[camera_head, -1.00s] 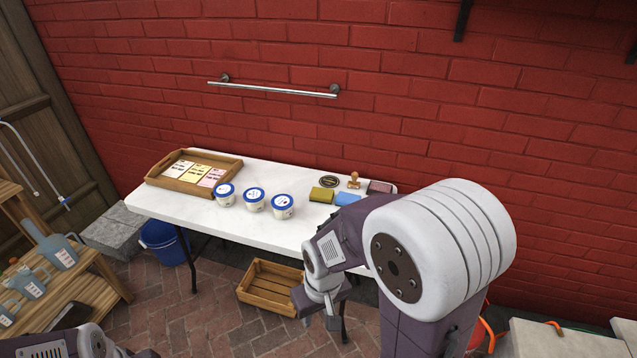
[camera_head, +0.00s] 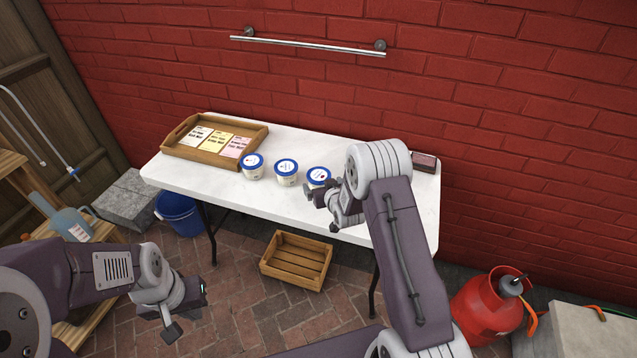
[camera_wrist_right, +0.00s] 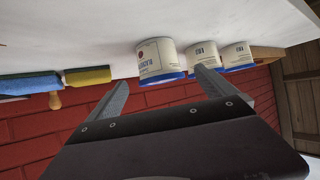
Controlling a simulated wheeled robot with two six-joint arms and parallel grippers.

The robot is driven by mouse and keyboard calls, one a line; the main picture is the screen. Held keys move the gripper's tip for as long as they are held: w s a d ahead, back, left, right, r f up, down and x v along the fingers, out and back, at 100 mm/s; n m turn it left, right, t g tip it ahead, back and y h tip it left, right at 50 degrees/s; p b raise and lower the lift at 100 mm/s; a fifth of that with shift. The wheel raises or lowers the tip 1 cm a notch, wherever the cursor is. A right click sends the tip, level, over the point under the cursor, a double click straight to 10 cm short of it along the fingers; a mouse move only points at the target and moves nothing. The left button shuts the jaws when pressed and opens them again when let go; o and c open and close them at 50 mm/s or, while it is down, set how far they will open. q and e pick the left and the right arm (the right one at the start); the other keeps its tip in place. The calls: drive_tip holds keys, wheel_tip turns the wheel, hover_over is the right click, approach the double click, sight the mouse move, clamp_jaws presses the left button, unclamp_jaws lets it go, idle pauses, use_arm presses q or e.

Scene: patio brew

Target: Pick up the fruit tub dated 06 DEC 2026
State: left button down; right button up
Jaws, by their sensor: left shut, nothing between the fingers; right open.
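Three white tubs with blue lids stand in a row on the white table: the left tub (camera_head: 252,168), the middle tub (camera_head: 286,173) and the right tub (camera_head: 317,177). Their dates are too small to read, so I cannot tell which is 06 DEC 2026. My right gripper (camera_head: 321,207) is open and empty, close in front of the right tub and partly covering it. In the right wrist view the nearest tub (camera_wrist_right: 161,62) appears beyond and between the fingers, upside down, with two more tubs behind it. My left gripper (camera_head: 186,312) is shut and empty, low in front of the table.
A wooden tray (camera_head: 217,155) with several cards lies at the table's (camera_head: 240,200) left end. A wooden crate (camera_head: 297,261), blue bucket (camera_head: 180,213) and red gas bottle (camera_head: 490,305) stand on the floor.

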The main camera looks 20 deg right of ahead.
sight(322, 173)
drive_tip(key=shift+x, duration=1)
drive_tip(key=x, duration=0.5)
drive_tip(key=shift+d+f, duration=0.1)
drive_tip(key=shift+f, duration=0.15)
drive_tip(key=shift+s+r, duration=0.1)
drive_tip(key=shift+c, duration=1.4)
drive_tip(key=c, duration=1.4)
drive_tip(key=shift+r, duration=0.1)
drive_tip(key=shift+r, duration=0.3)
drive_tip(key=r, duration=0.2)
drive_tip(key=d+r, duration=0.1)
drive_tip(key=r, duration=0.1)
drive_tip(key=shift+w, duration=0.25)
drive_tip(key=w+d+r, duration=0.1)
drive_tip(key=d+r, duration=0.1)
drive_tip(key=d, duration=0.1)
drive_tip(key=w+d+r+p, duration=0.1)
drive_tip(key=d+r, duration=0.1)
drive_tip(key=d, duration=0.1)
drive_tip(key=w+d+r, duration=0.1)
drive_tip(key=d+r, duration=0.1)
drive_tip(key=d, duration=0.2)
drive_tip(key=shift+d+r, duration=0.1)
